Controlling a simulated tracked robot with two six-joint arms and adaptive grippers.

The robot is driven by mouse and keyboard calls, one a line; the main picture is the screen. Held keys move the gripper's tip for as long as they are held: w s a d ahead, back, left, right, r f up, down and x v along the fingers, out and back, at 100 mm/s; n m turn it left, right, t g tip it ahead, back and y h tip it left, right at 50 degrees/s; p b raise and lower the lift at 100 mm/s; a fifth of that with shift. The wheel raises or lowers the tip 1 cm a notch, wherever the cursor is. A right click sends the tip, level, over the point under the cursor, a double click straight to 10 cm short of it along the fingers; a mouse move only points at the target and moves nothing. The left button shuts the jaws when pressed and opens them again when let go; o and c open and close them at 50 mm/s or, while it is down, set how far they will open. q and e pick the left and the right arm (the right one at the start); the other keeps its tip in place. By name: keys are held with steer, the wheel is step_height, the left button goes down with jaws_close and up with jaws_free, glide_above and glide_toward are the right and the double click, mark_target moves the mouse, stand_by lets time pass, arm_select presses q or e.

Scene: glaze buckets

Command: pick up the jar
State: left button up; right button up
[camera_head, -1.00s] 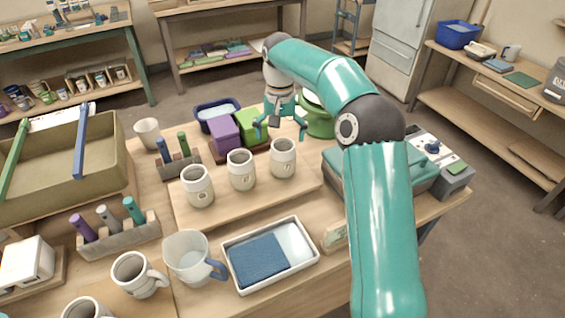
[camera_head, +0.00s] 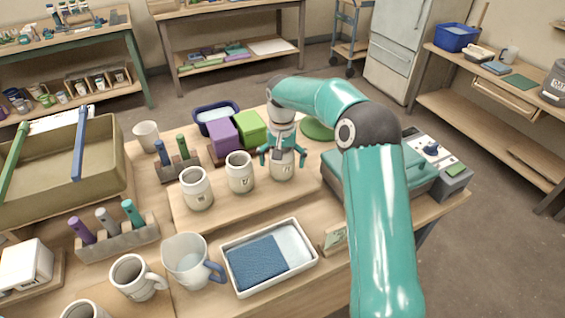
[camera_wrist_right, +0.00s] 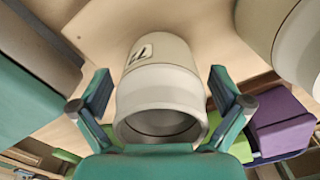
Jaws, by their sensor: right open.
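Three pale grey jars stand in a row on a wooden board (camera_head: 245,212): a left jar (camera_head: 197,190), a middle jar (camera_head: 240,173) and a right jar (camera_head: 282,168). My right gripper (camera_head: 283,158) is at the right jar, pointing down over its top. In the right wrist view the right jar (camera_wrist_right: 158,85) lies between the two open fingers (camera_wrist_right: 158,92), with a gap on each side. Its dark open mouth faces the gripper and a label shows on its side. Another jar (camera_wrist_right: 300,45) shows at the upper right there. My left gripper is not in view.
A purple block (camera_head: 222,135) and a green block (camera_head: 250,127) stand just behind the jars. A teal case (camera_head: 345,172) is to the right, near my arm. A pitcher (camera_head: 190,260) and a white tray (camera_head: 305,262) are in front.

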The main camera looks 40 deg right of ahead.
steer(key=c, duration=1.4)
steer(key=shift+o, duration=0.2)
steer(key=shift+s+a+f, duration=0.1)
